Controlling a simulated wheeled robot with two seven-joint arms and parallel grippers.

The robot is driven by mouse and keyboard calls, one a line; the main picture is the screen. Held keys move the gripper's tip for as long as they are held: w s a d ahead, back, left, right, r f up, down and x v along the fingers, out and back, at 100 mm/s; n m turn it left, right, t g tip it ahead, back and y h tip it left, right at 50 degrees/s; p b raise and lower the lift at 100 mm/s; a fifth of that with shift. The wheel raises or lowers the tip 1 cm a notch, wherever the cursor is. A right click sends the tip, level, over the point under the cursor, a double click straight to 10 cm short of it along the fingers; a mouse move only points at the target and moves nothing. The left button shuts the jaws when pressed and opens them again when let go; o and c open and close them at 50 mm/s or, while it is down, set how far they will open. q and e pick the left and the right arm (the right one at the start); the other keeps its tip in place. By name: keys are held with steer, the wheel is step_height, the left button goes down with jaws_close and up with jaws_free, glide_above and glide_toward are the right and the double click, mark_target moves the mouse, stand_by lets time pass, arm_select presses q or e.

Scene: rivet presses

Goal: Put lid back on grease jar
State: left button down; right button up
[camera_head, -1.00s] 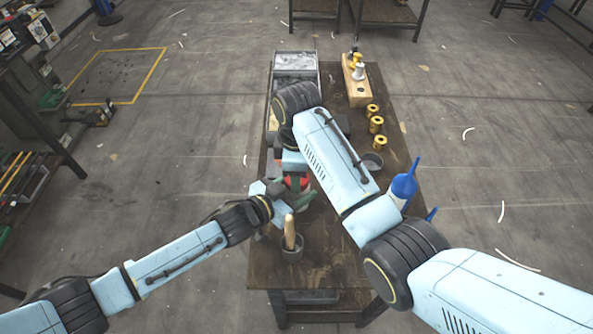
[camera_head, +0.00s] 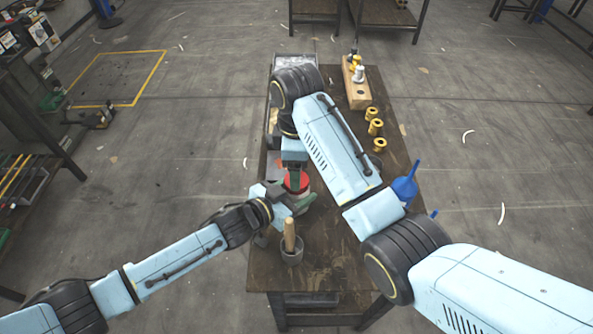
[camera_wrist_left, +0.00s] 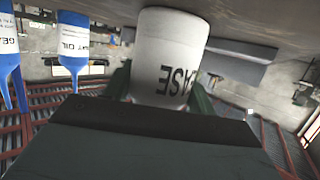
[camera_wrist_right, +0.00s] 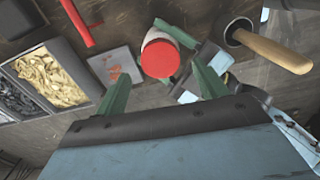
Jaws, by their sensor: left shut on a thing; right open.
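The white grease jar (camera_wrist_left: 170,50) stands on the table, part of its GREASE lettering showing in the left wrist view. My left gripper (camera_head: 296,203) is shut around its side. In the right wrist view a round red top (camera_wrist_right: 160,59), which looks like the lid, covers the jar's mouth; I cannot tell whether it is fully seated. It also shows red in the head view (camera_head: 297,181). My right gripper (camera_wrist_right: 163,72) is open above the jar, its fingers apart on either side of the red top and not visibly touching it.
A dark pot with a wooden-handled brush (camera_head: 290,238) stands close in front of the jar. Blue oil bottles (camera_head: 404,188) and brass bushings (camera_head: 376,127) are on the right. A small grey plate with reddish smears (camera_wrist_right: 115,66) and a parts bin (camera_wrist_right: 55,80) lie nearby.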

steer(key=shift+r, duration=0.35)
steer(key=shift+c, duration=0.3)
steer(key=shift+w+a+r+n, duration=0.15)
steer(key=shift+w+r+n, duration=0.05)
steer(key=shift+r+n, duration=0.1)
steer(key=shift+s+r+n, duration=0.1)
steer(key=shift+r+n, duration=0.35)
steer(key=shift+n, duration=1.1)
steer(key=shift+s+r+n, duration=0.1)
steer(key=shift+r+n, duration=0.4)
steer(key=shift+n, duration=1)
steer(key=shift+r+n, duration=0.45)
steer(key=shift+n, duration=1.1)
